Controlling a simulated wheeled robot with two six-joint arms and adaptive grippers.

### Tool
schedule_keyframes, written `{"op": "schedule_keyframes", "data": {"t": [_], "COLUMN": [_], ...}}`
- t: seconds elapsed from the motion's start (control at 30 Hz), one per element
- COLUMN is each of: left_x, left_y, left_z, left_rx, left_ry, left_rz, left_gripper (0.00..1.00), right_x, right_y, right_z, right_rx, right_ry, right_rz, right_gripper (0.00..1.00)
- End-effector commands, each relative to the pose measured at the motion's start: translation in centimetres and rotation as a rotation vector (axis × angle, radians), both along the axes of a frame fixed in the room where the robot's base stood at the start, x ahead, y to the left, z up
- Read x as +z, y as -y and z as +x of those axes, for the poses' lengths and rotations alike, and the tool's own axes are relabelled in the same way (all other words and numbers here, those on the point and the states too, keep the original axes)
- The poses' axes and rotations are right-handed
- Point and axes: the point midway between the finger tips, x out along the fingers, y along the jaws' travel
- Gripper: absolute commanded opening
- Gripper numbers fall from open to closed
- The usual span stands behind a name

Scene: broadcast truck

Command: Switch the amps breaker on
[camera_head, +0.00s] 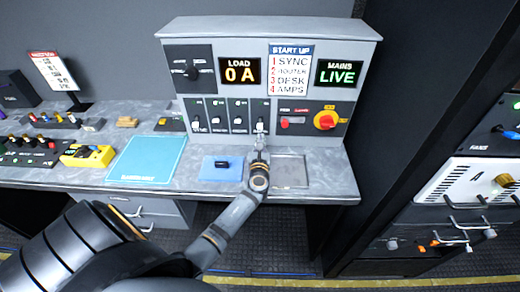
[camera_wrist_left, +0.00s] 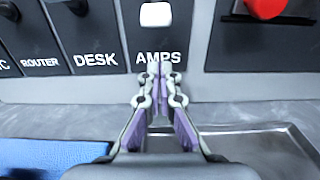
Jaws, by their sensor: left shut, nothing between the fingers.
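The amps breaker (camera_wrist_left: 156,15) is a white toggle on a dark plate labelled AMPS, at the top of the left wrist view. In the head view its plate (camera_head: 262,107) is the rightmost of the row on the grey console. My left gripper (camera_wrist_left: 160,70) is shut and empty, its tips just below the toggle, over the lower part of the label. It also shows in the head view (camera_head: 260,144), in front of the amps breaker's lower end. I cannot tell whether the tips touch the panel. My right gripper is not in view.
The desk breaker (camera_wrist_left: 80,8) is close on the left. The load display (camera_head: 240,72) reads 0 A. A blue pad (camera_head: 221,169) and a metal tray (camera_head: 290,171) lie below.

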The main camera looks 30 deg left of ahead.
Motion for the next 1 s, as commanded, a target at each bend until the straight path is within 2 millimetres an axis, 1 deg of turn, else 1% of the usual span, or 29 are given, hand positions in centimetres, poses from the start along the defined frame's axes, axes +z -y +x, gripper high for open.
{"op": "schedule_keyframes", "data": {"t": [0.03,0.1,0.2,0.33,0.53,1.0], "left_x": [1.7,2.6,3.4,3.7,3.7,4.0], "left_y": [0.3,0.5,0.7,0.8,0.8,0.9], "left_z": [-0.4,-0.8,-1.1,-1.3,-1.3,-1.4], "left_rx": [-0.001,-0.001,-0.001,-0.001,-0.001,-0.001], "left_ry": [0.000,0.000,0.000,-0.001,-0.001,0.000], "left_rz": [-0.001,-0.002,-0.002,-0.001,-0.001,0.000], "left_gripper": [0.00,0.00,0.00,0.00,0.00,0.00], "right_x": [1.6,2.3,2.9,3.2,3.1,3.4], "right_y": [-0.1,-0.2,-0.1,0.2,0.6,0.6], "right_z": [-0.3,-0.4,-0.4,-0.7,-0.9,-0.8], "right_rx": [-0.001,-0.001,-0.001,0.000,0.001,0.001], "right_ry": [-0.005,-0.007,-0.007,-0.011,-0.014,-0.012], "right_rz": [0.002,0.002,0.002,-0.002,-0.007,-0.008], "right_gripper": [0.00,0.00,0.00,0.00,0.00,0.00]}}
